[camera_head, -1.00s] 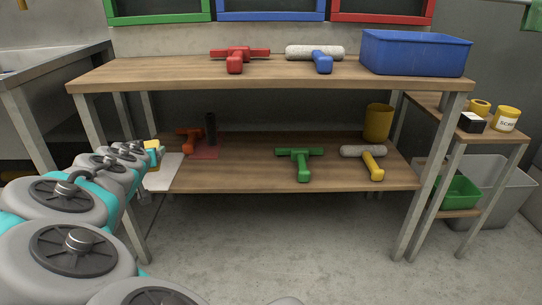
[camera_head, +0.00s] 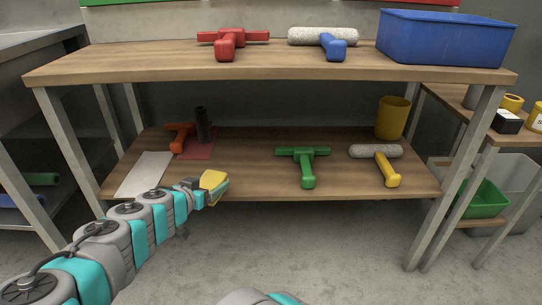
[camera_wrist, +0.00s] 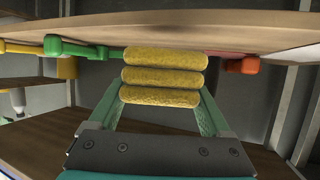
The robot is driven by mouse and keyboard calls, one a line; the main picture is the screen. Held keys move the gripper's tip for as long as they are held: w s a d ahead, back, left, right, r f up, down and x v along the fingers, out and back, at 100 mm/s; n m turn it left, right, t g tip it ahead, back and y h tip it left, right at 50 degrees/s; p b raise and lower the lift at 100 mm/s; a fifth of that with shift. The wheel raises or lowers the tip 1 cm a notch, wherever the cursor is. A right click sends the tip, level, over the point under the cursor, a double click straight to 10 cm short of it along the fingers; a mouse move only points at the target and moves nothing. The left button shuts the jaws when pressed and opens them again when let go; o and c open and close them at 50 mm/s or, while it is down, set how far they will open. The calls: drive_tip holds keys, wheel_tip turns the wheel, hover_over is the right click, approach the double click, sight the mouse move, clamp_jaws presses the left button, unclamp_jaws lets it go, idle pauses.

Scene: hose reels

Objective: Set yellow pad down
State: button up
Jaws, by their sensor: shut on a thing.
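My gripper (camera_head: 215,187) is shut on the yellow pad (camera_head: 213,181), at the front edge of the lower shelf (camera_head: 250,180), left of its middle. In the wrist view the pad (camera_wrist: 163,77) shows as ribbed yellow rolls between the two green fingers. I cannot tell whether it touches the shelf. A white sheet (camera_head: 145,173) lies flat on the shelf to the left of the pad, bare.
Behind are a red mat (camera_head: 197,151), an orange tool (camera_head: 180,135) and a black cylinder (camera_head: 202,124). To the right are a green tool (camera_head: 305,165), a yellow-handled roller (camera_head: 378,160) and a yellow cup (camera_head: 392,118). The upper shelf (camera_head: 260,62) overhangs.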

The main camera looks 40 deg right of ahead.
drive_tip(key=s+d+r+m+g+h+b, duration=0.1)
drive_tip(key=s+d+m+g+h+b, duration=0.1)
drive_tip(key=s+d+m+g, duration=0.5)
drive_tip(key=n+t, duration=0.1)
drive_tip(key=n, duration=0.1)
hover_over(233, 179)
drive_tip(key=shift+w+f, duration=0.1)
drive_tip(key=shift+f, duration=2.25)
drive_tip(key=shift+f+b, duration=0.1)
drive_tip(key=shift+b, duration=0.3)
drive_tip(key=o, duration=1.2)
drive_tip(key=shift+c, duration=0.2)
drive_tip(key=shift+r, duration=0.2)
